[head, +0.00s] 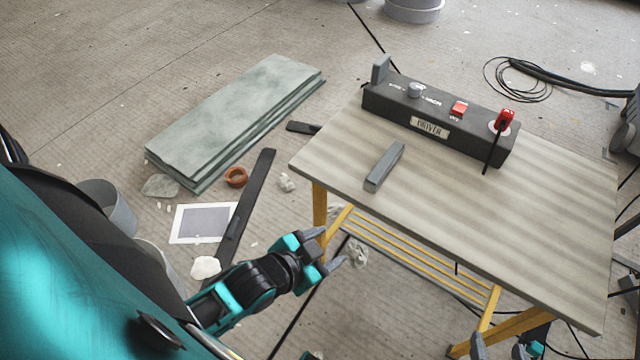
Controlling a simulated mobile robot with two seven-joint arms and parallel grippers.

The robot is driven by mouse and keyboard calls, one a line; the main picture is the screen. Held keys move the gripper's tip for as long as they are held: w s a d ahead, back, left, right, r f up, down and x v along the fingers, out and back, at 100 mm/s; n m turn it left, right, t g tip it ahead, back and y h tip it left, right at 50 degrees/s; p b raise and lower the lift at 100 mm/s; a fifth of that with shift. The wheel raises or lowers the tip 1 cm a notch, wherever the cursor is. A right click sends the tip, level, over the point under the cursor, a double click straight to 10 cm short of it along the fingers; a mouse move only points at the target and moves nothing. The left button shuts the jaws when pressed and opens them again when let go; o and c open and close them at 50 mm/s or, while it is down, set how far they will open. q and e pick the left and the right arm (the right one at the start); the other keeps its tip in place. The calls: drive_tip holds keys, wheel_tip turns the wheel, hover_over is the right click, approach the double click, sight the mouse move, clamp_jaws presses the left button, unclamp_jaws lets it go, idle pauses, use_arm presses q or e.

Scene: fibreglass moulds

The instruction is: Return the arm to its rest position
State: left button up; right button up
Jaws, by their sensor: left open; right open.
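My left gripper (333,247), teal and black with grey fingers, hangs in front of the table's left front leg, below the height of the tabletop. Its fingers are apart with nothing between them. My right gripper (498,349) shows only in part at the bottom edge, under the table's front edge near a yellow leg. A grey finger and teal parts of it show, and the rest is cut off by the frame. Nothing is seen held in it.
The table (440,205) bears a black driver box (440,118) with a red button and red switch, and a loose grey bar (385,167). Stacked green slabs (235,120), a black strip (245,205) and grey buckets (108,205) are on the floor. A cable coil (520,80) lies behind.

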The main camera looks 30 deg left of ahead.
use_arm(q)
drive_tip(key=n, duration=0.3)
drive_tip(key=shift+s+a+f, duration=0.1)
drive_tip(key=shift+s+a, duration=0.1)
drive_tip(key=shift+s, duration=0.2)
drive_tip(key=shift+r+p, duration=0.9)
drive_tip(key=shift+p, duration=0.05)
